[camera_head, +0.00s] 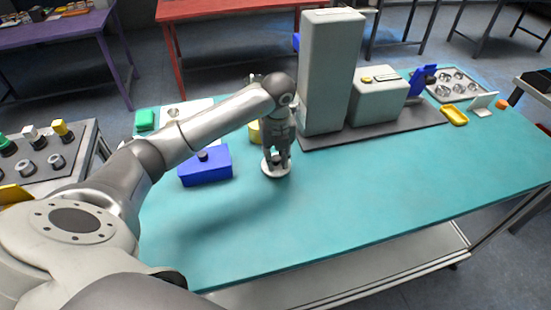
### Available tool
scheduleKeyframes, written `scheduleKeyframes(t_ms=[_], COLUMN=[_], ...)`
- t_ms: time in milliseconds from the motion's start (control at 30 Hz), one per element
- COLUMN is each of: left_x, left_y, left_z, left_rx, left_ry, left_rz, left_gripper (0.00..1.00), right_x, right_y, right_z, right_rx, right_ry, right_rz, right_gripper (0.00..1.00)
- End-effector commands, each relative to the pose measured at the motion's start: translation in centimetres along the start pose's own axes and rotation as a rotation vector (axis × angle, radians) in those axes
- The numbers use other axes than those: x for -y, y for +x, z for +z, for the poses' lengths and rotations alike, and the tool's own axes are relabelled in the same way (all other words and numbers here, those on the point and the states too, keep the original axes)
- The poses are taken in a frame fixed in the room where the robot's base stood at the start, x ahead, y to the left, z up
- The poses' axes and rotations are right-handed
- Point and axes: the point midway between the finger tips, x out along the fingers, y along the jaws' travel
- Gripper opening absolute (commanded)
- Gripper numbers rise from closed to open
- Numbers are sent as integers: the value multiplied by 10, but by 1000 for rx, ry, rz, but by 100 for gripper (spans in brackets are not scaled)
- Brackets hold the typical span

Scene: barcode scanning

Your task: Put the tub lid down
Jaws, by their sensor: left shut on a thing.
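The tub lid (269,173) is a round white disc with a dark knob at its middle. My left gripper (277,160) points down over it and is shut on its knob. The lid is level, at or just above the teal table, right of the blue box; I cannot tell whether it touches the table. A yellow round thing (254,133), perhaps the tub, stands behind my left wrist and is partly hidden. My right gripper is not in view.
A blue box (206,167) with a dark knob stands left of the lid. A tall grey-white machine (328,75) and a lower block (378,98) stand on a dark base behind right. The teal table (330,195) is clear in front and to the right.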

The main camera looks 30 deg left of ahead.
Motion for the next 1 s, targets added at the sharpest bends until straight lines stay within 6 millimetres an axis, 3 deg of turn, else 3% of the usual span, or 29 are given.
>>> scheduleKeyframes(t_ms=[100,500,533,700,1000], left_x=[-2,-2,-2,-2,-2], left_y=[14,24,24,24,22], left_z=[0,0,0,0,0], left_rx=[-2,1,1,1,1], left_ry=[-4,-2,-2,-2,-2], left_rz=[5,3,3,3,3], left_gripper=[4,4,24,45,45], right_x=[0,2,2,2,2], right_y=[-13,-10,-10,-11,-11], right_z=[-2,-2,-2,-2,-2], right_rx=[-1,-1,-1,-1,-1], right_ry=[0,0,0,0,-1], right_rz=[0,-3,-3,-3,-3], right_gripper=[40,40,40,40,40])
